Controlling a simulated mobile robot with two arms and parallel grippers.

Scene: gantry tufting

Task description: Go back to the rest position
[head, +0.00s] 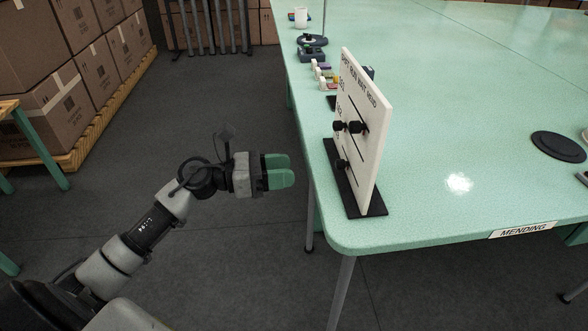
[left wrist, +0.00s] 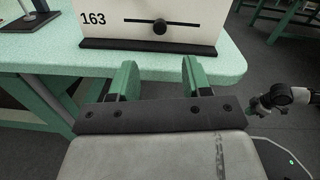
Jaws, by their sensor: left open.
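My left gripper (head: 279,171) is open and empty, with green fingers. It hangs in free air left of the green table (head: 450,120). In the left wrist view its two fingers (left wrist: 159,78) stand apart with nothing between them. A white board (head: 367,130) with black knobs and slots stands upright in a black base at the table's left edge, just beyond the fingers. The left wrist view shows the board (left wrist: 200,18) with the number 163, one slot and one knob.
A white cup (head: 299,17) and several small objects line the table's far left side. A black disc (head: 558,146) lies at the right. A "MENDING" label (head: 523,230) marks the front edge. Cartons (head: 40,105) on a pallet stand at the left. Open floor lies left of the table.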

